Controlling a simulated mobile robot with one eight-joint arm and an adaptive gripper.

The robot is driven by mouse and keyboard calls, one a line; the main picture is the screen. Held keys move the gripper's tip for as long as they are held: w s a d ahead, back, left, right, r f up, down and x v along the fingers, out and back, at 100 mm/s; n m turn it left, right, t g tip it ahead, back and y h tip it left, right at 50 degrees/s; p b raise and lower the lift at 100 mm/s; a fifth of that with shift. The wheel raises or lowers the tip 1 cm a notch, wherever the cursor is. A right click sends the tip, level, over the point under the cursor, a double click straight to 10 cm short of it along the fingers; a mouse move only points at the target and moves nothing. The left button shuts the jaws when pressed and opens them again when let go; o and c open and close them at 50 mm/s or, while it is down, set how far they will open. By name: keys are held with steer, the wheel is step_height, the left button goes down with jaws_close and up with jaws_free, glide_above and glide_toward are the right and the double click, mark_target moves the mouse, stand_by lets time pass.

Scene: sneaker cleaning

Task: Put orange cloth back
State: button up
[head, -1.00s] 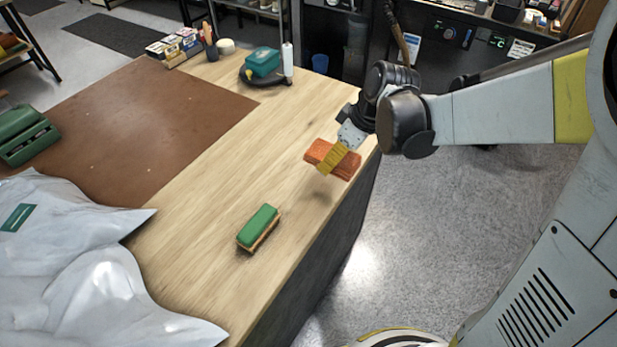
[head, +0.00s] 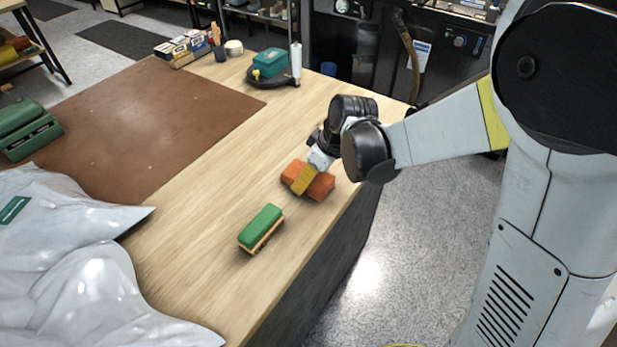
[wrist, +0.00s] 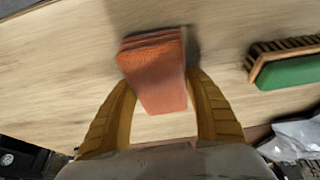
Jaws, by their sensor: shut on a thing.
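The orange cloth (head: 319,187) is a folded, layered block near the right edge of the wooden table. It also shows in the wrist view (wrist: 156,75), between the two yellow fingers. My gripper (head: 302,182) is shut on it, with a finger across its front in the head view. In the wrist view my gripper (wrist: 165,100) has a finger on each side of the cloth. A dark shadow lies beside the cloth on the wood. I cannot tell whether the cloth is clear of the tabletop.
A green-topped brush (head: 261,228) lies on the table (head: 200,235) in front of the cloth. A crumpled grey-white bag (head: 70,260) covers the near left. A brown mat (head: 140,125) lies behind. A teal box (head: 269,63) on a dark round stand is at the back. Bare wood surrounds the cloth.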

steer(key=shift+f, duration=0.15)
steer(key=o, duration=1.2)
steer(key=shift+o, duration=0.2)
steer(key=shift+r, duration=0.3)
steer(key=p+v, duration=0.5)
steer(key=v, duration=0.7)
steer(key=s+d+r+m+t+h, duration=0.1)
steer(key=s+d+r+m+t, duration=0.1)
steer(key=s+d+m, duration=0.3)
steer(key=s+d+r+m+t+h, duration=0.2)
steer(key=s+d+r+m, duration=0.2)
steer(key=s, duration=0.5)
steer(key=d+m, duration=0.1)
steer(key=d, duration=0.1)
steer(key=shift+s+d+r+h, duration=0.3)
steer(key=shift+s+d+r, duration=0.05)
steer(key=shift+s, duration=0.05)
